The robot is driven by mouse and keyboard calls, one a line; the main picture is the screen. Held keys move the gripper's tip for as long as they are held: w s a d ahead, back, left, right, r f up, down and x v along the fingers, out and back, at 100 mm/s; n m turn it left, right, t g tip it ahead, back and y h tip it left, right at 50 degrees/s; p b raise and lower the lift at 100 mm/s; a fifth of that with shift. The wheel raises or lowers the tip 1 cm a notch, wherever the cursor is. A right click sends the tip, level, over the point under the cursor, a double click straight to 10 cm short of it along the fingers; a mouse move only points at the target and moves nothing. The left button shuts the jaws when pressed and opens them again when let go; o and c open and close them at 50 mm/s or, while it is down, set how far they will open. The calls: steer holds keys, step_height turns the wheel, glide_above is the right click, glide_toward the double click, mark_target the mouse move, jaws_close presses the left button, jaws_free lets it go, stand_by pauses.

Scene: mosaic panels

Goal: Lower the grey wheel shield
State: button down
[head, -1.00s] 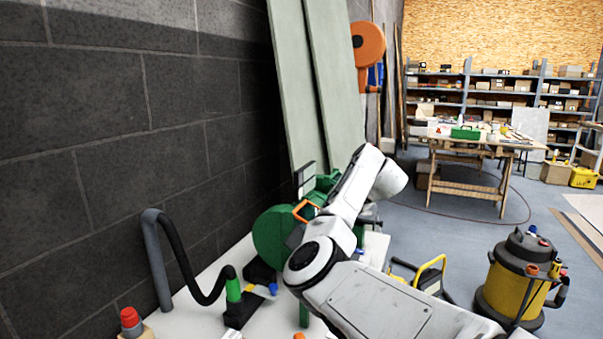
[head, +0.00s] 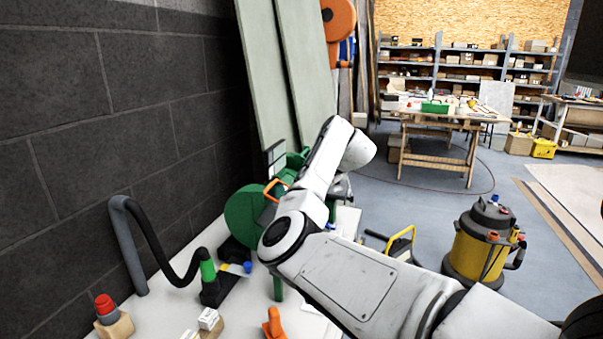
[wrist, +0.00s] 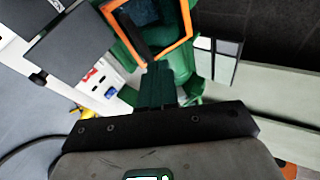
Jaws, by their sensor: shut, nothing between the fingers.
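The green grinder-like machine (head: 243,214) stands on the white bench by the wall. A grey-edged flat pane (head: 275,158), which looks like the grey wheel shield, stands raised at its far side. In the wrist view this pane (wrist: 218,58) is right of centre, apart from my gripper. An orange-framed shield (head: 271,190) is nearer, and in the wrist view its frame (wrist: 188,22) is at the top. My gripper (wrist: 158,72) is shut and empty, close below the orange frame. In the head view my arm hides the gripper.
A black hose with a green cuff (head: 207,270), a red button (head: 104,304) and an orange object (head: 274,323) are on the bench. Tall pale panels (head: 287,75) lean behind. A yellow vacuum (head: 480,240) stands on open floor to the right.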

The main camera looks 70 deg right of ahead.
steer(key=b+v, duration=0.2)
steer(key=v, duration=0.9)
steer(key=shift+d, duration=0.2)
steer(key=shift+s+r, duration=0.1)
steer(key=a+f+n+g, duration=0.6)
steer(key=a+f+n, duration=0.4)
steer(key=a+f, duration=1.4)
steer(key=s+a+f+n, duration=0.1)
steer(key=s+a+f, duration=0.1)
steer(key=a+f, duration=0.1)
steer(key=s+a+f+n+y, duration=0.1)
steer(key=s+a+f+n, duration=0.1)
steer(key=a, duration=0.3)
steer(key=s+a+f+n+g, duration=0.1)
steer(key=s+a+f+n, duration=0.1)
steer(key=a+f, duration=0.2)
steer(key=shift+a+f+y, duration=0.1)
steer(key=shift+f+y, duration=0.2)
steer(key=shift+f, duration=0.1)
steer(key=s+a+f+n+g+y, duration=0.1)
steer(key=s+a+f+n, duration=0.3)
steer(key=s+a, duration=0.5)
steer(key=a, duration=0.2)
steer(key=shift+s+a+n+g+y, duration=0.25)
steer(key=shift+s+n+g+y, duration=0.05)
steer(key=shift+s+n, duration=0.1)
steer(key=shift+f, duration=0.1)
